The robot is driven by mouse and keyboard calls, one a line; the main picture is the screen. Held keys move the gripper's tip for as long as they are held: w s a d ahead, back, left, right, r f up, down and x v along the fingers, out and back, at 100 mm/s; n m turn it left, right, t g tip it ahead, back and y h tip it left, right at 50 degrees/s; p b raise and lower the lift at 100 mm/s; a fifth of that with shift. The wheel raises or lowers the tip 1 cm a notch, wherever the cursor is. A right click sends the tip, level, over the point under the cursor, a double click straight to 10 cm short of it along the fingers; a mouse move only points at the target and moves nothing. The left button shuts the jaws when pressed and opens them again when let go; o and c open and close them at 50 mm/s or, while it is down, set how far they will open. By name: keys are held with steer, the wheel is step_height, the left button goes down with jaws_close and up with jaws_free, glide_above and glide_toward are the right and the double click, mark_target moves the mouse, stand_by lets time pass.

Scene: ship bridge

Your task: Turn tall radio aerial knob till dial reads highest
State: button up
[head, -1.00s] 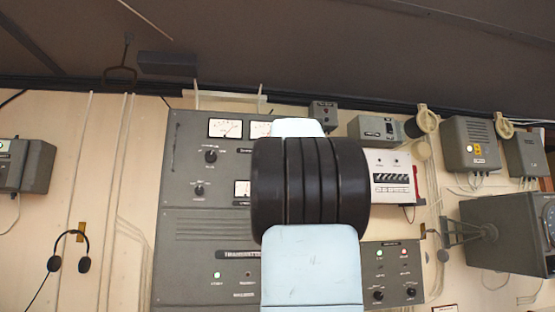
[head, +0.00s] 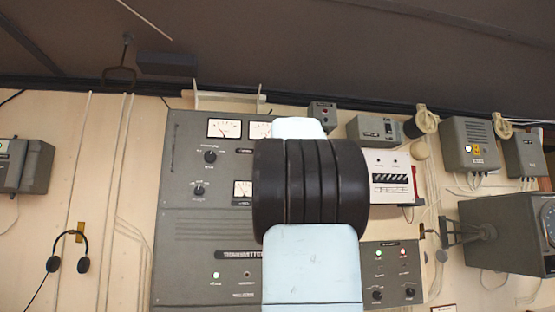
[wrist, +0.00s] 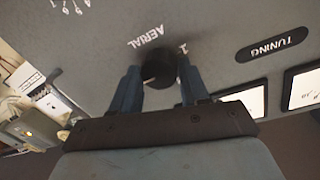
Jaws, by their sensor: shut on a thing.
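The tall grey radio cabinet (head: 215,225) stands against the wall, with white dials in its upper part. In the head view one dial (head: 224,128) shows whole; a second dial (head: 260,130) and a lower dial (head: 243,188) are partly behind my arm. Their needles are too small to read surely. In the wrist view my gripper (wrist: 160,75) has its two fingers on either side of a dark round knob (wrist: 159,70) beside the word AERIAL, and is shut on it. Two dials (wrist: 302,86) show at the right there. My arm hides this knob in the head view.
Two other black knobs (head: 210,157) (head: 199,190) show on the cabinet's left. A white box with switches (head: 390,177) is right of my arm. A headset (head: 68,250) hangs at the left. A grey monitor (head: 505,235) juts out at the right.

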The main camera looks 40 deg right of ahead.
steer(key=shift+w+a+r+m, duration=0.1)
steer(key=shift+m, duration=0.9)
steer(key=o, duration=0.8)
steer(key=shift+w, duration=0.1)
steer(key=shift+o, duration=1.2)
steer(key=v, duration=1.3)
steer(key=shift+s, duration=0.45)
